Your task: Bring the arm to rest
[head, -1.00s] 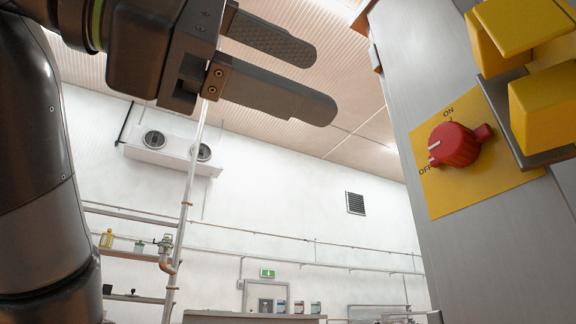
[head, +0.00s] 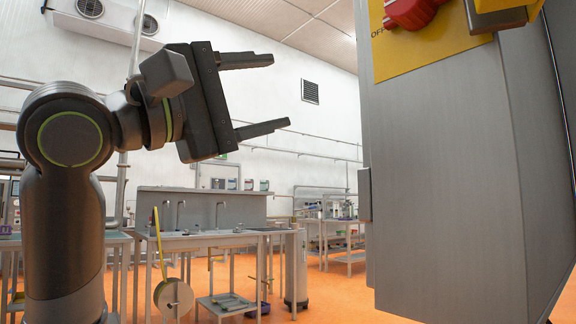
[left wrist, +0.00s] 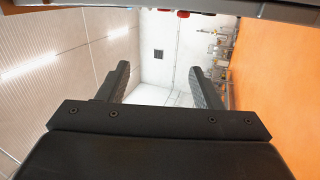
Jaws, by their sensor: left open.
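My left gripper (head: 268,95) is in the left half of the head view, raised, with its fingers apart and pointing right. Nothing is between the fingers. In the left wrist view its two fingers (left wrist: 160,82) stand apart with only the far room behind them. A gap separates it from the grey metal cabinet (head: 440,170) on the right. A red knob (head: 410,12) on a yellow plate (head: 395,60) shows at the top of the cabinet, cut by the frame edge. My right gripper is not in view.
A yellow block (head: 505,15) juts from the cabinet's top, partly cut off. A sink bench (head: 205,240) stands in the back, with shelved tables (head: 345,235) further right. The orange floor (head: 345,295) is open between bench and cabinet.

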